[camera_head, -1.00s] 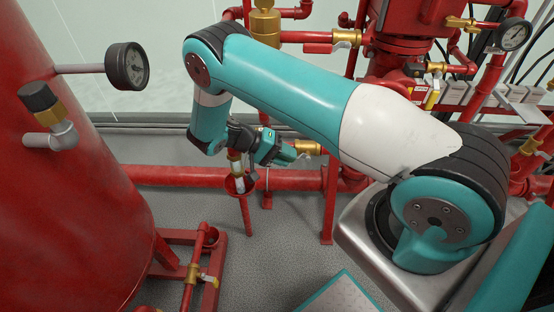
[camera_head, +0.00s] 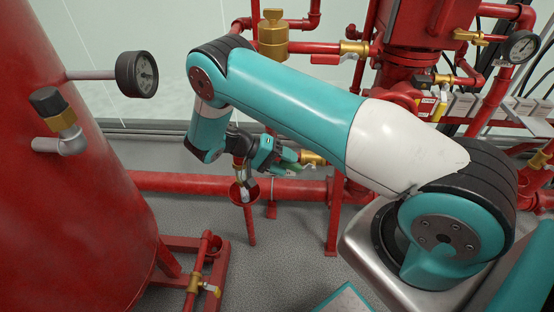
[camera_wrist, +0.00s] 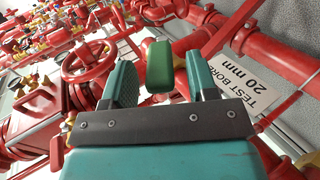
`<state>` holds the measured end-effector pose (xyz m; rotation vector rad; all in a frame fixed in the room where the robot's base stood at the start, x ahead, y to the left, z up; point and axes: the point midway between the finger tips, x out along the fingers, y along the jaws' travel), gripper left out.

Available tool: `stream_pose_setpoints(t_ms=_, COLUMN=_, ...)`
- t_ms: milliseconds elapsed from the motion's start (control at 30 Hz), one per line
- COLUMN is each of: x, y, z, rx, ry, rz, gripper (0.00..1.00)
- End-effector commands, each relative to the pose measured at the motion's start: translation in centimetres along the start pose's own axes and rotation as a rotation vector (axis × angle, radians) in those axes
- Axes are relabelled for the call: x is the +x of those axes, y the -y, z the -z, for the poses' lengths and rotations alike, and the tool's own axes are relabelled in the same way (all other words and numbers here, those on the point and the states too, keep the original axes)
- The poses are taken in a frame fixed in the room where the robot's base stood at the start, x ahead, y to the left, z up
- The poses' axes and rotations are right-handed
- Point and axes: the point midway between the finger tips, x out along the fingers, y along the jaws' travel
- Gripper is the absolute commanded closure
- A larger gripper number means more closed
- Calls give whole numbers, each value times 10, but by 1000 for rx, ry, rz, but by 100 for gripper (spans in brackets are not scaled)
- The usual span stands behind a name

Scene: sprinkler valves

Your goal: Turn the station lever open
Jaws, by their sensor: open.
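A green lever grip (camera_wrist: 159,66) shows in the wrist view between the two teal fingers of my gripper (camera_wrist: 162,85). There is a gap on each side of it, so my gripper is open around or just behind it; the exact depth is hard to tell. In the head view my gripper (camera_head: 268,152) is low behind my arm, beside a brass fitting (camera_head: 313,158) on a red pipe. The lever's pivot and most of its length are hidden from the head view.
A white sign reading "TEST BORE 20 mm" (camera_wrist: 250,75) is at right in the wrist view. A red handwheel (camera_wrist: 90,62) and pipes crowd the left. A red funnel (camera_head: 243,190) stands below my gripper, and a large red tank (camera_head: 70,200) fills the left.

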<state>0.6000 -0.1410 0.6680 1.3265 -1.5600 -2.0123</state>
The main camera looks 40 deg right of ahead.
Motion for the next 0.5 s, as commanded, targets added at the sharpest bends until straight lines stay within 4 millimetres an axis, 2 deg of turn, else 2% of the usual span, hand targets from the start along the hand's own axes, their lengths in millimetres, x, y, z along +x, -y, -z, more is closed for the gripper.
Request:
stream_pose_setpoints(t_ms=133, x=-30, y=2, z=0, rx=2, ry=-2, rz=5, gripper=47)
stream_pose_setpoints(t_ms=333, x=-47, y=1, z=0, rx=0, ry=0, rz=0, gripper=47)
stream_pose_setpoints(t_ms=500, x=-51, y=0, z=-1, rx=-1, ry=2, rz=0, gripper=47)
